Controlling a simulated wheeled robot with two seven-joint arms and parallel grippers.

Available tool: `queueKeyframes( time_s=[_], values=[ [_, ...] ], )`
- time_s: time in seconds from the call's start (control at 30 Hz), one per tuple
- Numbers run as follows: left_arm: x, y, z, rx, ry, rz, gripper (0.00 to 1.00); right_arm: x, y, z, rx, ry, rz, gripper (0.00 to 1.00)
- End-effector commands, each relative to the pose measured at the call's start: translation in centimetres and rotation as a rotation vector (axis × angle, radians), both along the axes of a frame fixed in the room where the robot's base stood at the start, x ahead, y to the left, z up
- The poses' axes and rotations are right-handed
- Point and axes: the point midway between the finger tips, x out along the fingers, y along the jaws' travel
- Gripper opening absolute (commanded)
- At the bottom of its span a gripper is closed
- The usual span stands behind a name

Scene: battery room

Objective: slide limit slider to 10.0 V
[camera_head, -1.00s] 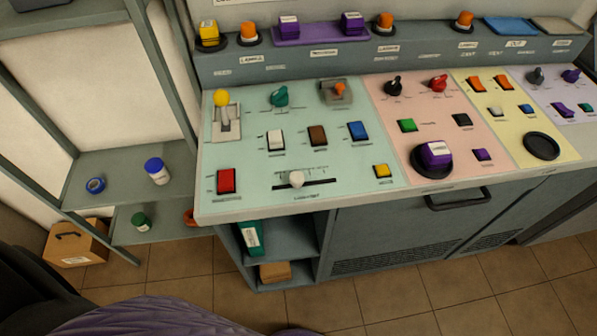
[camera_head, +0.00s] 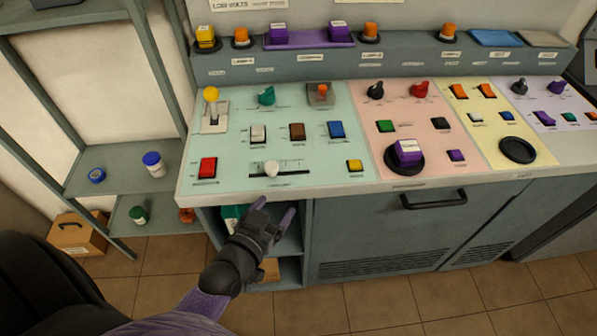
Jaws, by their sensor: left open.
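The limit slider has a white knob (camera_head: 271,168) on a dark horizontal slot (camera_head: 293,173) in the lower part of the pale green panel (camera_head: 325,110). The knob sits left of the middle of the slot. The scale marks above the slot are too small to read. My left gripper (camera_head: 274,208) is open and empty, in front of the console's front edge and below the knob in the picture. It is apart from the knob. My right gripper is not in view.
A red button (camera_head: 207,167) lies left of the slider and a yellow button (camera_head: 354,165) right of it. White (camera_head: 258,133), brown (camera_head: 297,131) and blue (camera_head: 335,129) rockers stand behind it. An open shelf (camera_head: 290,245) lies under the console's edge.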

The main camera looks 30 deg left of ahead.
Motion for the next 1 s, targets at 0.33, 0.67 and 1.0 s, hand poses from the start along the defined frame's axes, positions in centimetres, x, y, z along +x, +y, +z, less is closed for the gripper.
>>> queueKeyframes(
  time_s=[0.33, 0.67, 1.0],
  values=[
    [1.7, 3.9, 2.2, 0.025, -0.224, 0.151, 0.77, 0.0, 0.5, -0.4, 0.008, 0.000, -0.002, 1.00],
    [8.5, 4.9, 2.0, 0.025, -0.220, 0.149, 0.77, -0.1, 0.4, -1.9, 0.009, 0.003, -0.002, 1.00],
    [10.1, 5.1, 2.2, 0.024, -0.218, 0.148, 0.77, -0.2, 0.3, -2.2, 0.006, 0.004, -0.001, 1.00]
  ],
)
